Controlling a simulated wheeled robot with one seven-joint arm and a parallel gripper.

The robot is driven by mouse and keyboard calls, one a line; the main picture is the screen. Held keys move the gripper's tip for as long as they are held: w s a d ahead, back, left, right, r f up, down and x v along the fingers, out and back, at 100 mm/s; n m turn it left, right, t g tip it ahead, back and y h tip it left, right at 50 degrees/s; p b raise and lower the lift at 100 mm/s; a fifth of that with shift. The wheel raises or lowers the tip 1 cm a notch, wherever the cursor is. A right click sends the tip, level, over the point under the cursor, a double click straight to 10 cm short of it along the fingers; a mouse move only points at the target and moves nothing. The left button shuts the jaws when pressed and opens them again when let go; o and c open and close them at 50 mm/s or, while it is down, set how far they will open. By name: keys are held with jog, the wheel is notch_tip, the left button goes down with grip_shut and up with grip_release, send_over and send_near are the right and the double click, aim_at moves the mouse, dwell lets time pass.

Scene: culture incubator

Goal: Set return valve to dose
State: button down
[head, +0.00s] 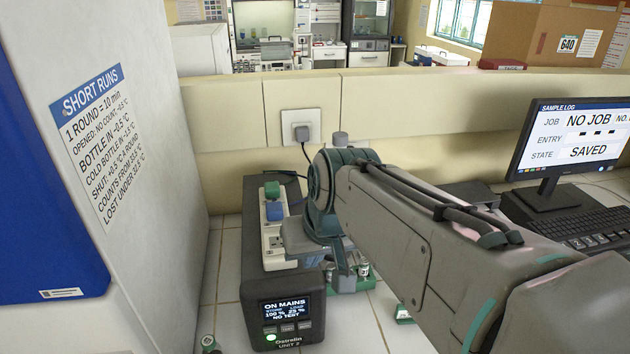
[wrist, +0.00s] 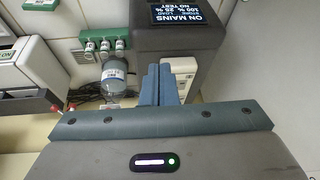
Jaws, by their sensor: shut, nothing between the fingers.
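I cannot make out a return valve or a dose mark in either view. My gripper shows in the wrist view (wrist: 163,86) with its two blue-grey fingers together and nothing between them. In the wrist view, a clear bottle (wrist: 114,76) with a label stands left of the fingers.
The power unit's screen reads ON MAINS. A green rack of capped vials (wrist: 103,46) stands near the bottle. A tall grey cabinet (head: 165,130) bounds the left; a monitor (head: 575,140) stands right.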

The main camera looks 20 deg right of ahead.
jog(key=w+d+r+m+t+y+b, duration=0.1)
jog(key=w+d+r+t+b, duration=0.1)
jog(key=w+d+b, duration=0.5)
jog(key=w+d+r+m+t+b, duration=0.2)
jog(key=w+d+b, duration=0.4)
jog(key=w+d, duration=0.3)
jog(key=w+r+t, duration=0.1)
jog(key=w+r, duration=0.1)
jog(key=w, duration=0.1)
jog(key=shift+w+d+r+m+y+b, duration=0.2)
jog(key=shift+w+d+m+y+b, duration=0.1)
jog(key=shift+w+d+y+b, duration=0.1)
jog(key=s+a+f+x, duration=0.1)
jog(key=x, duration=1.2)
jog(key=shift+s, duration=0.2)
jog(key=shift+a+f+t, duration=0.1)
jog(key=shift+a+t, duration=0.2)
jog(key=shift+a, duration=0.05)
